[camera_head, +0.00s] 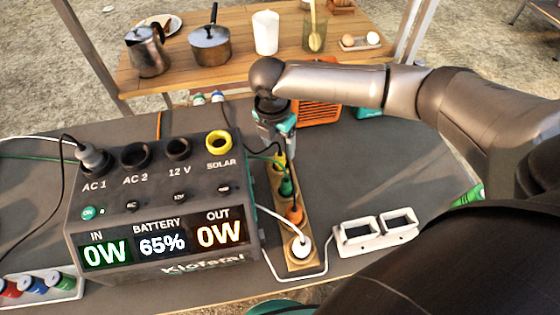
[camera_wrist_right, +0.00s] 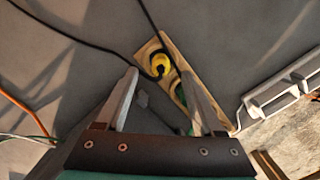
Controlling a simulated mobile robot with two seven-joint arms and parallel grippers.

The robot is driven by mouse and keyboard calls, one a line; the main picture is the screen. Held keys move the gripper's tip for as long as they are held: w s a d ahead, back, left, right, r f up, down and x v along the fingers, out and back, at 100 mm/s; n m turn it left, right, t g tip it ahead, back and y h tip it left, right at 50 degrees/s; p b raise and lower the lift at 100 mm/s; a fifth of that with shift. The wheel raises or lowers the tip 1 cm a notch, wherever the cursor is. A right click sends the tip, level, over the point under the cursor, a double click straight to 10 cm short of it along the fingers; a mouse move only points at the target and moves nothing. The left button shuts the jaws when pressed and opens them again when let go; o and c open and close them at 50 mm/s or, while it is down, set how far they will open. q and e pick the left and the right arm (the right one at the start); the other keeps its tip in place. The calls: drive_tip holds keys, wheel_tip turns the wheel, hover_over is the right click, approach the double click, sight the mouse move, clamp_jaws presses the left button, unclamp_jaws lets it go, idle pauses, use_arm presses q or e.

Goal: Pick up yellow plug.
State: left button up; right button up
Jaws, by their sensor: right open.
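The yellow plug (camera_head: 279,161) stands at the far end of a wooden holder strip (camera_head: 303,266), partly hidden under my right gripper (camera_head: 278,152) in the head view. In the right wrist view the yellow plug (camera_wrist_right: 161,62) sits at the strip's end, with a black cable running from it. My right gripper (camera_wrist_right: 158,74) is open, its two fingers pointing toward the yellow plug. I see no grip on the plug. My left gripper is not in view.
A green plug (camera_head: 286,187), an orange plug (camera_head: 295,214) and a white plug (camera_head: 302,246) share the strip. The power station (camera_head: 160,215) stands close on the left. A white double-framed holder (camera_head: 375,238) lies right.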

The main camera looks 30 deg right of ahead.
sight(280, 152)
drive_tip(key=f, duration=0.1)
drive_tip(key=f+b, duration=0.1)
drive_tip(key=f, duration=0.3)
drive_tip(key=shift+d+f+b, duration=0.1)
drive_tip(key=shift+d+b, duration=0.15)
drive_tip(key=shift+b, duration=0.1)
clamp_jaws()
